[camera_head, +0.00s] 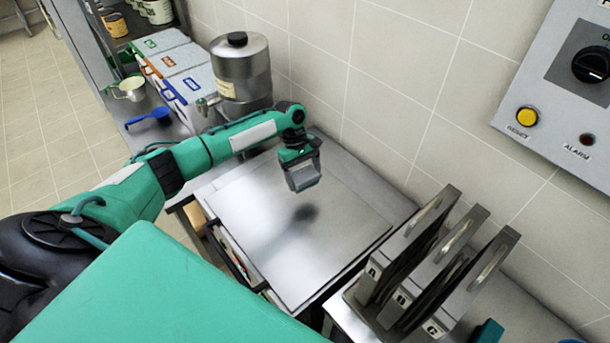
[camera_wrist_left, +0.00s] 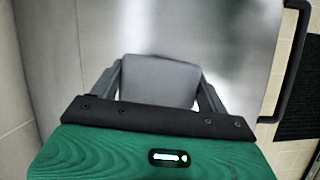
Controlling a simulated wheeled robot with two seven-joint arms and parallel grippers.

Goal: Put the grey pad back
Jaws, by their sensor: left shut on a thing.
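My left gripper (camera_head: 302,180) is shut on the grey pad (camera_wrist_left: 158,82), a small smooth block with rounded edges. In the left wrist view the pad sits between the two dark fingers. In the head view the pad (camera_head: 304,177) is small and partly hidden by the gripper. It is held above a shiny metal worktop (camera_head: 265,240), with a dark blurred shadow or reflection below it. My right gripper does not show.
Upright metal plates with handles, lettered at the front (camera_head: 432,328), stand at the right. A steel canister (camera_head: 241,65), labelled bins (camera_head: 190,85) and a blue scoop (camera_head: 148,117) are at the back left. A control panel (camera_head: 560,85) is on the tiled wall. The worktop's middle is clear.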

